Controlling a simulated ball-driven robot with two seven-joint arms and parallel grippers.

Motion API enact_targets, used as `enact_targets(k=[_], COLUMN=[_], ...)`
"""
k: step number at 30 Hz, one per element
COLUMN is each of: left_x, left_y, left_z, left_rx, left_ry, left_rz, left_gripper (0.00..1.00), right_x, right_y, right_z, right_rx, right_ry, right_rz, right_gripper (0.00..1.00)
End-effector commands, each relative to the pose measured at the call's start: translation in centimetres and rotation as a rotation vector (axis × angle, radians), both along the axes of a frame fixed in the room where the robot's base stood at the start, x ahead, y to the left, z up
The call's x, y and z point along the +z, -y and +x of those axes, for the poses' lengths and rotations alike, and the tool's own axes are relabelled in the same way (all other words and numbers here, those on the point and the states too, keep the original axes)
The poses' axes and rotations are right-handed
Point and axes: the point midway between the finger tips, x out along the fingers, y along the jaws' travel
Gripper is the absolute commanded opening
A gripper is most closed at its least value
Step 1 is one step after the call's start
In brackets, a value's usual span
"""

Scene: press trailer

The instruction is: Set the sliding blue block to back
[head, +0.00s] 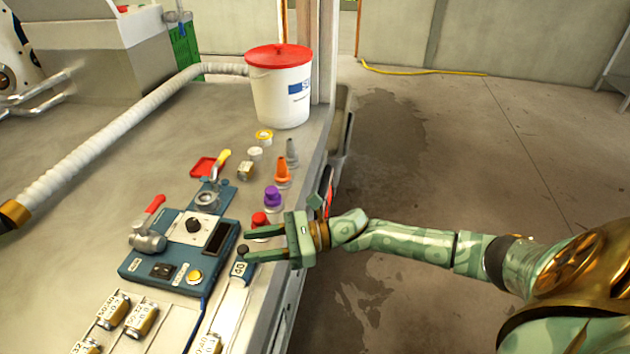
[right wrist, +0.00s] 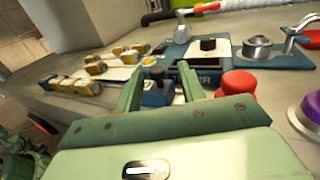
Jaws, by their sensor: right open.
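The sliding blue block (head: 240,270) is small, with a dark knob on top and a pale number label. It sits on a pale rail beside the blue control panel (head: 165,278), near its right front corner. My right gripper (head: 250,246) comes in from the right, its fingers open and pointing left at the block's knob. In the right wrist view the blue block (right wrist: 157,98) stands between and just beyond the open fingers (right wrist: 160,88); I cannot tell whether they touch it. My left gripper is not in view.
A red knob (head: 259,220) and a purple piece (head: 272,197) stand just behind the gripper. Brass-coloured weights (head: 141,318) sit in front of the panel. A white bucket with a red lid (head: 280,90) stands farther back. The table's right edge runs beneath my wrist.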

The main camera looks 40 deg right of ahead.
Motion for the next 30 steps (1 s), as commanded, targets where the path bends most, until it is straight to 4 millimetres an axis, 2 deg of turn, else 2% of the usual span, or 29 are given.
enact_targets(k=[3,9,15,21,30], left_x=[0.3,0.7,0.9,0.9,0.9], left_y=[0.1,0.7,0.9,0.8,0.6], left_z=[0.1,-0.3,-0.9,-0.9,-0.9], left_rx=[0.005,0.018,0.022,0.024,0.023], left_ry=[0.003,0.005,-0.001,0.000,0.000], left_rz=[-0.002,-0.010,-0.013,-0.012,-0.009], left_gripper=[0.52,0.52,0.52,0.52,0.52], right_x=[0.1,0.1,0.0,0.0,0.0], right_y=[3.0,7.7,10.7,11.7,11.7], right_z=[-1.7,-4.3,-6.0,-6.5,-6.5], right_rx=[-0.003,-0.004,-0.004,-0.003,-0.003], right_ry=[-0.004,-0.002,-0.001,0.001,0.001], right_rz=[-0.002,-0.003,-0.003,-0.002,-0.002], right_gripper=[0.40,0.40,0.40,0.40,0.40])
